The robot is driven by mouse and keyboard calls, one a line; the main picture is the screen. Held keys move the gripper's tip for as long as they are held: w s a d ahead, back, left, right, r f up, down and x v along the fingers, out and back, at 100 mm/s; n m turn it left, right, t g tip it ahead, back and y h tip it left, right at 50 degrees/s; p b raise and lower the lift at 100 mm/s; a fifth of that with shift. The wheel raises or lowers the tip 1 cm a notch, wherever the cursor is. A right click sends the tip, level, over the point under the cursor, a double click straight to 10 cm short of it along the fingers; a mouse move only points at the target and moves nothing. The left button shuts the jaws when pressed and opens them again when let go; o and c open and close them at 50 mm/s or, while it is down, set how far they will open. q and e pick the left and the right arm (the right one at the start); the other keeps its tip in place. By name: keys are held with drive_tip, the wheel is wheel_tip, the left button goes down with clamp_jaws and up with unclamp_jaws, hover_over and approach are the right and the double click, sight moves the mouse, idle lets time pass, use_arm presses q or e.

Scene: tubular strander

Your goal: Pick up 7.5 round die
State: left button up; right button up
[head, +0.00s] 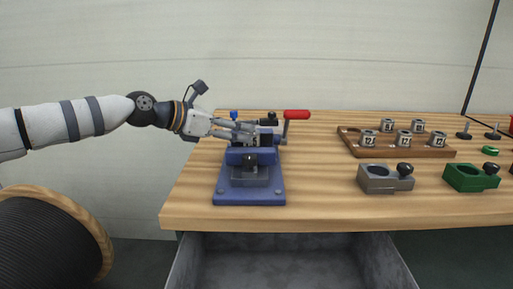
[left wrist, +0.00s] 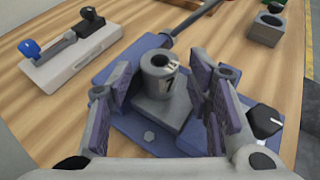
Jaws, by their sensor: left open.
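A grey round die (left wrist: 158,78) with a hole in its top stands upright on the blue fixture (left wrist: 135,122) in the left wrist view. A "7" shows on its side; the rest of the marking is unclear. My left gripper (left wrist: 165,88) is open, with one finger on each side of the die and gaps visible. In the head view my left gripper (head: 250,131) reaches in from the left over the blue fixture (head: 250,196); the die cannot be made out there. My right gripper is not in view.
The fixture has a red-handled lever (head: 296,114). A pale block with a blue knob (left wrist: 28,47) is close by. A wooden tray (head: 440,153) holds several marked dies. Grey (head: 375,183) and green (head: 462,181) holders stand in front. An open drawer (head: 300,262) is below the table.

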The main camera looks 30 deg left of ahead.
use_arm(q)
drive_tip(key=shift+w+d+f+b, duration=0.2)
drive_tip(key=shift+w+f, duration=0.2)
drive_tip(key=shift+f, duration=0.2)
drive_tip(key=shift+w+d+f+b, duration=0.1)
drive_tip(key=shift+w+d+f, duration=0.05)
drive_tip(key=shift+w+f, duration=0.35)
drive_tip(key=shift+w+d+r, duration=0.1)
drive_tip(key=shift+w, duration=0.05)
drive_tip(key=shift+r, duration=0.35)
clamp_jaws()
drive_tip(key=shift+r, duration=0.1)
drive_tip(key=shift+r, duration=0.1)
